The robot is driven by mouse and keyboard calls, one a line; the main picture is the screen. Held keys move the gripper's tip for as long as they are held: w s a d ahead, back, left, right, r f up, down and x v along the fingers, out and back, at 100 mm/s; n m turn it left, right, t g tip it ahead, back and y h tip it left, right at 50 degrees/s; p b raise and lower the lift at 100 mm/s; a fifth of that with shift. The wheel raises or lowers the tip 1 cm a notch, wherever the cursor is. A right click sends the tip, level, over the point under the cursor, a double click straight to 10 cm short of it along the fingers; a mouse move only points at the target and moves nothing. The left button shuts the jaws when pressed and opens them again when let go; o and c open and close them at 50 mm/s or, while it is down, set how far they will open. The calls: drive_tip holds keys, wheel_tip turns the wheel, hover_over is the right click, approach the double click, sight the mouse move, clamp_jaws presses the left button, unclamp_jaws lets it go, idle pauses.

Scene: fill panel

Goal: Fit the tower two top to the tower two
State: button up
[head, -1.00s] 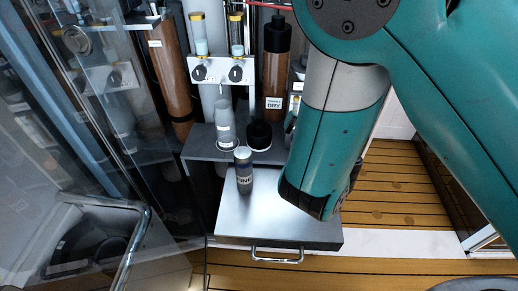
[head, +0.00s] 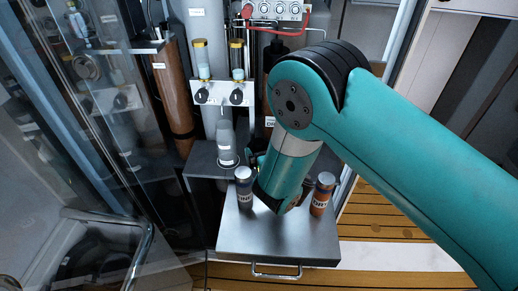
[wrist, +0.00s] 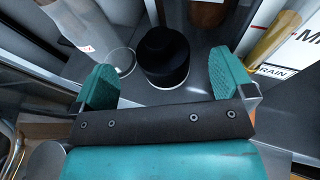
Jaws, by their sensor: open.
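A black, stepped round piece (wrist: 165,55), with a wide base and narrower top, stands on the grey shelf (wrist: 190,95); it may be the tower two top. My gripper (wrist: 163,80) is open and empty, its teal fingers to either side of this piece and nearer the camera. In the head view, my arm mostly hides the gripper and the piece. A grey tapered bottle (head: 226,145) stands on the shelf, left of the gripper. Two slim yellow-capped tubes, a left one (head: 202,60) and a right one (head: 237,60), rise from a white valve panel. I cannot tell which thing is tower two.
A grey canister (head: 244,188) and an orange canister (head: 321,195) stand on the metal drawer top (head: 270,245), on either side of my forearm. A tall brown cylinder (head: 171,95) stands at left, beside glass panels. Wooden floor is clear at right.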

sight(259, 141)
drive_tip(key=shift+x, duration=3.55)
drive_tip(key=shift+a, duration=0.15)
drive_tip(key=c, duration=1.1)
drive_tip(key=shift+r, duration=0.1)
